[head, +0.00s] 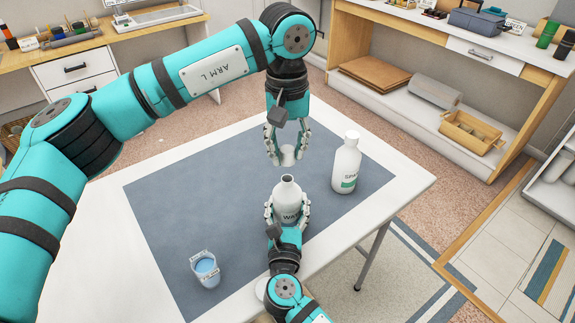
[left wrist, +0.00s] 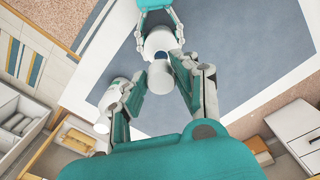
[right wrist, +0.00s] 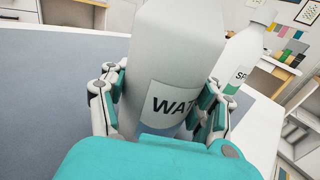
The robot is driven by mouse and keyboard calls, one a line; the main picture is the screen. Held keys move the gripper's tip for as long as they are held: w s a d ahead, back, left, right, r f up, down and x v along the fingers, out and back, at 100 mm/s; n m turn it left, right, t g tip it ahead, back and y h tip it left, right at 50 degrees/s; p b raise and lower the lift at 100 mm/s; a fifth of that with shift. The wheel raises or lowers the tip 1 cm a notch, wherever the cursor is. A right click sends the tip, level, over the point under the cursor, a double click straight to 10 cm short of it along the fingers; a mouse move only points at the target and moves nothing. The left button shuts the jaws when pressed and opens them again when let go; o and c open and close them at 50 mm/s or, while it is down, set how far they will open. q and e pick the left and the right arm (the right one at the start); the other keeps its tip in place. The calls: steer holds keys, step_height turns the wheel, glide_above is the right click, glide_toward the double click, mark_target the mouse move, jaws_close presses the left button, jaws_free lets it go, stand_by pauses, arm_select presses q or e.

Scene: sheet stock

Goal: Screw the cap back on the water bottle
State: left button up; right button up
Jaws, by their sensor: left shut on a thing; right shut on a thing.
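The white water bottle (head: 287,187) stands upright on the blue-grey mat with its open neck bare. My right gripper (head: 287,212) is shut around its body from the near side. The right wrist view shows the bottle (right wrist: 178,50) and its "WAT" label close up between the fingers. My left gripper (head: 288,148) points down and is shut on the small white cap (head: 287,156). The cap is above the mat, just behind the bottle's mouth in the head view and apart from it. The left wrist view shows the cap (left wrist: 160,76) between the fingertips, close to the bottle.
A second white bottle (head: 346,162), capped and labelled "SPA...", stands right of the water bottle. A labelled cup of blue liquid (head: 206,270) is at the near left. The mat (head: 185,205) is clear at left. Benches stand beyond the table.

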mark_target(287, 160)
arm_select(q)
step_height(287, 160, down, 3)
steer(key=shift+r, duration=0.15)
stand_by(0.4)
steer(key=shift+s+f, duration=0.25)
steer(key=shift+f, duration=0.65)
steer(key=shift+s+f, duration=0.1)
steer(key=shift+f, duration=0.45)
steer(key=shift+m, duration=0.3)
steer(key=m, duration=0.5)
steer(key=shift+a, duration=0.1)
steer(key=m, duration=0.4)
steer(key=shift+m, duration=0.4)
